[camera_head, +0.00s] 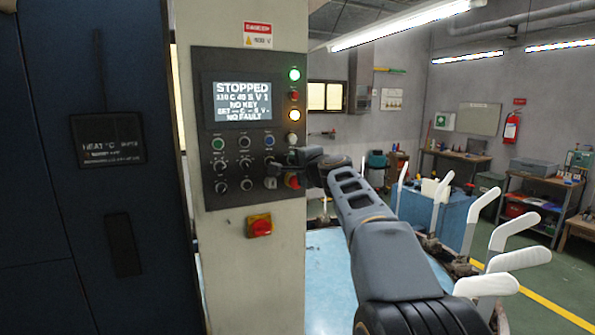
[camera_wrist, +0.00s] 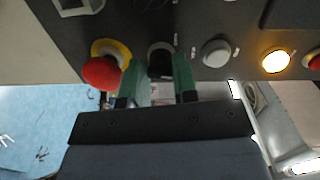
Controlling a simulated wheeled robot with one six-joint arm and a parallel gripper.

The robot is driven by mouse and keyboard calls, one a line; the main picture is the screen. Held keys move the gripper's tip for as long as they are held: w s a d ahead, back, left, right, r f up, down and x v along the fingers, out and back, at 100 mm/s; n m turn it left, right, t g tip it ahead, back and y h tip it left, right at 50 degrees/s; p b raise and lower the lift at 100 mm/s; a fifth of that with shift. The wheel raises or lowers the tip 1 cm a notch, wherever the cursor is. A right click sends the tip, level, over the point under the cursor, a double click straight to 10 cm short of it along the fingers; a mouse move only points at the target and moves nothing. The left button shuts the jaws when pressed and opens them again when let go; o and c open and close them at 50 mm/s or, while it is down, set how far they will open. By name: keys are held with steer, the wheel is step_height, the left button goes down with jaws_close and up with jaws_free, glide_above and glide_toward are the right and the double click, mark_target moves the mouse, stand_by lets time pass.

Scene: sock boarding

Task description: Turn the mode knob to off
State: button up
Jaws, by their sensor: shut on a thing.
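In the head view my gripper (camera_head: 291,165) reaches the panel's right column and hides the knob. The knob's label and pointer position are not readable.
The red mushroom button (camera_wrist: 101,72) on its yellow ring is close beside the left finger. An amber lamp (camera_head: 294,114) is lit. Several other knobs and buttons lie left of the gripper. A red-yellow rotary switch (camera_head: 259,226) sits below. White sock forms (camera_head: 478,220) stand at right.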

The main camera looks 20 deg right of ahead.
steer(key=shift+r+n+b, duration=0.1)
steer(key=shift+n+b, duration=0.3)
steer(key=shift+n, duration=0.3)
steer(key=o, duration=0.6)
steer(key=s+b, duration=0.1)
steer(key=s, duration=0.3)
steer(key=s+b, duration=0.2)
steer(key=s, duration=0.3)
steer(key=s+r+b, duration=0.1)
steer(key=s, duration=0.4)
steer(key=shift+d+b, duration=0.35)
steer(key=shift+b, duration=0.05)
